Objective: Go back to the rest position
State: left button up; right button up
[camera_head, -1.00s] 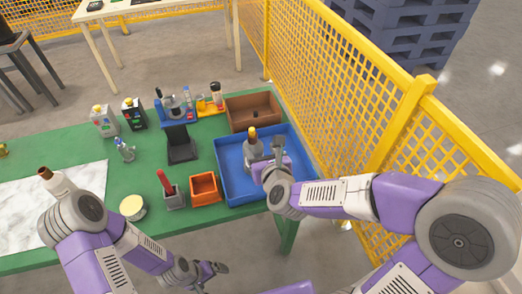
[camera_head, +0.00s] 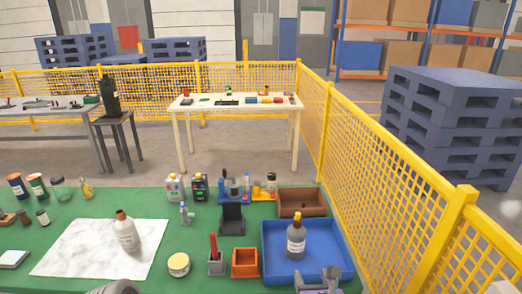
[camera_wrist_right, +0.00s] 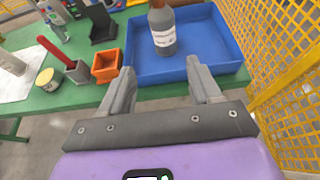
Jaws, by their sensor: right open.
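My right gripper (camera_head: 322,283) shows at the bottom edge of the head view, in front of the blue tray (camera_head: 270,272). In the right wrist view its two fingers (camera_wrist_right: 159,70) are spread apart with nothing between them. A grey bottle (camera_head: 296,243) with an orange cap stands upright in the tray, beyond the fingertips and clear of them; it also shows in the wrist view (camera_wrist_right: 163,32), where its top is cut off. Only a grey piece of my left arm shows at the bottom left of the head view; the left gripper is out of sight.
On the green table (camera_head: 150,275) are an orange bin (camera_head: 245,263), a grey holder with a red-handled tool (camera_head: 215,262), a brown box (camera_head: 302,203) and a bottle (camera_head: 126,232) on a marble sheet (camera_head: 75,260). A yellow mesh fence (camera_head: 375,165) runs close on the right.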

jog(key=s+a+f+n+g+y, duration=0.1)
jog(key=s+f+n+g, duration=0.15)
jog(key=f+n, duration=0.65)
jog(key=s+f+n+g+y, duration=0.1)
jog(key=f+n+g, duration=0.3)
jog(key=f+n, duration=0.55)
jog(key=s+a+f+n+g+y+p, duration=0.1)
jog(key=s+f+n+g, duration=0.5)
jog(key=s+f+n, duration=0.8)
notch_tip(320, 180, down, 3)
jog(key=shift+s+a+f+y, duration=0.15)
jog(key=shift+s+a+y, duration=0.25)
jog(key=shift+s+a, duration=0.2)
jog(key=shift+g, duration=0.25)
